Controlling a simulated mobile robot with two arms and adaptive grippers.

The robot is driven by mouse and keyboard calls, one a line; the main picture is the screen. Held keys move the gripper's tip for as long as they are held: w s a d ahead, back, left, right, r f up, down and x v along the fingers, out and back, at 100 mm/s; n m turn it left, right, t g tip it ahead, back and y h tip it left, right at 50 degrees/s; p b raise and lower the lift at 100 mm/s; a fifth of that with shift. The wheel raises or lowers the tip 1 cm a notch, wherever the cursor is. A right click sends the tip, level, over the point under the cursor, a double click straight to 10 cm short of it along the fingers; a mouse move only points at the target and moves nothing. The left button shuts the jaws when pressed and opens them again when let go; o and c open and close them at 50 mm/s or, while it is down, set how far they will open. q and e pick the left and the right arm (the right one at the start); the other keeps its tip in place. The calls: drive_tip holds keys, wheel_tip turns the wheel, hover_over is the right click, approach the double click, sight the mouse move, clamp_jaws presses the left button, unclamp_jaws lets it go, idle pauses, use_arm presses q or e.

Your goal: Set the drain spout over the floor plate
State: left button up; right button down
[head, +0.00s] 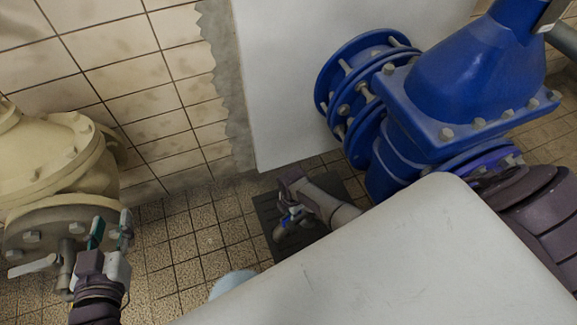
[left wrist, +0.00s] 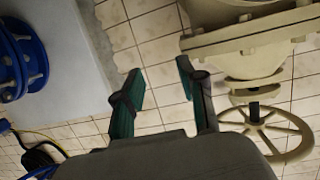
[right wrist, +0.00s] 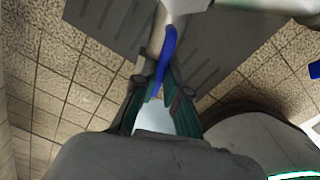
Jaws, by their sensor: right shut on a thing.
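The dark slotted floor plate (head: 268,210) lies on the tiles near the middle of the head view. It also shows in the right wrist view (right wrist: 213,40), partly hidden by the spout and gripper. The small metal drain spout (head: 279,231) with a blue lever appears over the plate in the head view. My right gripper (head: 290,203) is there; in the right wrist view its teal fingers (right wrist: 160,94) are closed around the blue lever (right wrist: 164,62). The spout's outlet is hard to make out. My left gripper (head: 108,232) is open and empty, beside the cream valve's flange.
A cream valve (head: 50,160) with a small lever tap (head: 35,267) stands at left. A large blue valve and pipe (head: 460,85) stand at right. A pale panel (head: 285,80) leans behind the plate. Tiled floor (head: 195,240) is clear between.

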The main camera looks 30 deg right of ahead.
use_arm(q)
drive_tip(key=shift+s+a+f+g, duration=0.2)
drive_tip(key=shift+f+g, duration=0.1)
drive_tip(key=shift+f, duration=0.15)
use_arm(e)
drive_tip(key=shift+s, duration=0.25)
drive_tip(key=c, duration=1.2)
unclamp_jaws()
drive_tip(key=shift+w, duration=0.1)
